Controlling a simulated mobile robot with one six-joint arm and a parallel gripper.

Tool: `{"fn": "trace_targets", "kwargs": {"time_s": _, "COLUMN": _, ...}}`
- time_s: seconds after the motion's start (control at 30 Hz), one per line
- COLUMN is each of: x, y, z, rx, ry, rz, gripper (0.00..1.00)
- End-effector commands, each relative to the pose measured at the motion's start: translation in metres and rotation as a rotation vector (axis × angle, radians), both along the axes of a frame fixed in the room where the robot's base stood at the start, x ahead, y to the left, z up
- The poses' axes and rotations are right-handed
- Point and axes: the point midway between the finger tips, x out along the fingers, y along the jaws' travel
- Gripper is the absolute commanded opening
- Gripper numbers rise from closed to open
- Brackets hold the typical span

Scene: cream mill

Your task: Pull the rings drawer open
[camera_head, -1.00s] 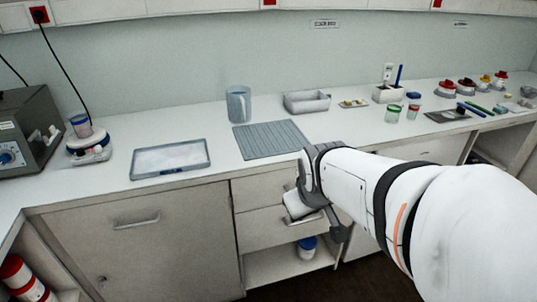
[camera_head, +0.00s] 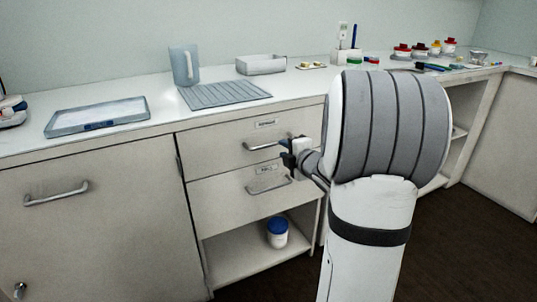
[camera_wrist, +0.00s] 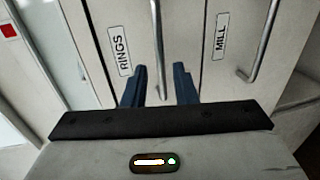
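The rings drawer (camera_head: 222,148) is the upper of two drawers under the counter and looks shut. Its bar handle (camera_head: 262,147) points toward my gripper (camera_head: 288,152). In the wrist view the RINGS label (camera_wrist: 122,52) is left of the handle (camera_wrist: 157,45). My gripper (camera_wrist: 160,78) is open, its two blue fingers apart. In the head view my arm hides the drawer's right side.
The mill drawer (camera_head: 220,205) with its own handle (camera_wrist: 255,50) is just below. An open shelf with a blue-lidded jar (camera_head: 277,232) is under it. A cupboard door (camera_head: 100,225) is to the left. The counter above holds a tray (camera_head: 98,115), ribbed mat (camera_head: 225,93) and jug (camera_head: 185,65).

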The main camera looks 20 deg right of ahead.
Motion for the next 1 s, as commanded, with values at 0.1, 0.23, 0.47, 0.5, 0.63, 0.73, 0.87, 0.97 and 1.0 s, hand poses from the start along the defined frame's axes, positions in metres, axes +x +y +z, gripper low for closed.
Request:
{"fn": "trace_targets", "kwargs": {"time_s": 0.1, "x": 0.015, "y": 0.001, "z": -0.004, "rx": -0.002, "ry": -0.002, "rz": 0.005, "gripper": 0.25}}
{"fn": "trace_targets", "kwargs": {"time_s": 0.23, "x": 0.037, "y": 0.002, "z": -0.009, "rx": -0.001, "ry": 0.0, "rz": 0.004, "gripper": 0.25}}
{"fn": "trace_targets", "kwargs": {"time_s": 0.47, "x": 0.065, "y": 0.003, "z": -0.014, "rx": -0.002, "ry": 0.0, "rz": 0.002, "gripper": 0.25}}
{"fn": "trace_targets", "kwargs": {"time_s": 0.5, "x": 0.068, "y": 0.003, "z": -0.014, "rx": -0.002, "ry": 0.0, "rz": 0.002, "gripper": 0.25}}
{"fn": "trace_targets", "kwargs": {"time_s": 0.63, "x": 0.072, "y": 0.003, "z": -0.015, "rx": -0.001, "ry": 0.001, "rz": 0.002, "gripper": 0.25}}
{"fn": "trace_targets", "kwargs": {"time_s": 0.73, "x": 0.072, "y": 0.003, "z": -0.014, "rx": -0.001, "ry": 0.001, "rz": 0.001, "gripper": 0.25}}
{"fn": "trace_targets", "kwargs": {"time_s": 0.87, "x": 0.071, "y": 0.002, "z": -0.014, "rx": -0.001, "ry": 0.001, "rz": 0.001, "gripper": 0.23}}
{"fn": "trace_targets", "kwargs": {"time_s": 0.97, "x": 0.071, "y": 0.002, "z": -0.014, "rx": 0.0, "ry": 0.001, "rz": 0.0, "gripper": 0.15}}
{"fn": "trace_targets", "kwargs": {"time_s": 1.0, "x": 0.071, "y": 0.002, "z": -0.014, "rx": 0.0, "ry": 0.001, "rz": 0.0, "gripper": 0.11}}
